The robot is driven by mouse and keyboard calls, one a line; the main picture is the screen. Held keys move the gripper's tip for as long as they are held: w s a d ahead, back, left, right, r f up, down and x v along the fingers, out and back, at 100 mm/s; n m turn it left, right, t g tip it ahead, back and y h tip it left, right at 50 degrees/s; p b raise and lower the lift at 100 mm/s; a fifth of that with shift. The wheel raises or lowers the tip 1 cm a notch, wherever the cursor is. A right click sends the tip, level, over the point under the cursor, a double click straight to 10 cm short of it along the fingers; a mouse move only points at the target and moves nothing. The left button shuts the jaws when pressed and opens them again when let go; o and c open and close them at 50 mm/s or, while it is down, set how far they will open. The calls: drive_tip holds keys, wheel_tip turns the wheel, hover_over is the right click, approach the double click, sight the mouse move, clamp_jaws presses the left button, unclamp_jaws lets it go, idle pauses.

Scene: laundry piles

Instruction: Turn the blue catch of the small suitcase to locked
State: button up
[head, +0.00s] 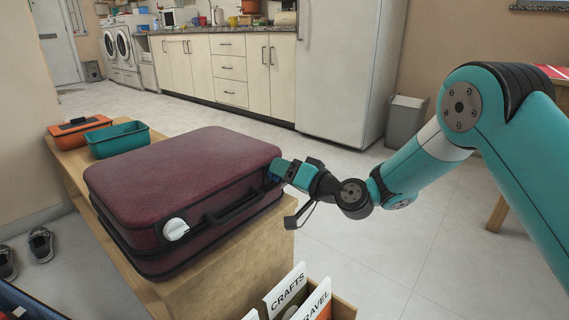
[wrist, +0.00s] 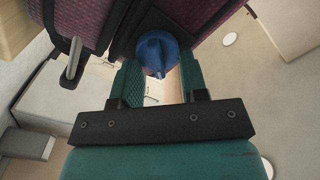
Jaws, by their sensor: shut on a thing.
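The small suitcase (head: 180,180), dark maroon with black trim, lies flat and closed on a wooden bench. Its black handle (head: 235,208) is on the side facing me, with a white catch (head: 175,229) to the left of it. The blue catch (wrist: 157,53) is a round knob with a raised grip, seen in the wrist view. In the head view my gripper (head: 280,170) is at the suitcase's right corner and mostly hides that catch. In the wrist view my gripper's fingers (wrist: 158,80) are on either side of the blue catch, shut on it.
An orange container (head: 80,131) and a teal bin (head: 119,140) stand behind the suitcase on the wooden bench (head: 240,270). A box with cards marked "CRAFTS" (head: 285,291) is in front. Shoes (head: 41,244) lie on the floor at left. Open floor is at right.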

drive_tip(key=shift+w+d+f+m+p, duration=0.1)
drive_tip(key=shift+f+m+p, duration=0.05)
drive_tip(key=shift+m+p, duration=1.15)
drive_tip(key=shift+s+a+f+m+p, duration=0.15)
drive_tip(key=shift+m+p, duration=0.7)
drive_tip(key=shift+m, duration=0.85)
drive_tip(key=shift+w+d+f+m+p, duration=0.15)
drive_tip(key=shift+m+p, duration=0.95)
drive_tip(key=shift+m, duration=0.4)
drive_tip(key=shift+f, duration=0.1)
drive_tip(key=o, duration=0.9)
drive_tip(key=shift+d, duration=0.1)
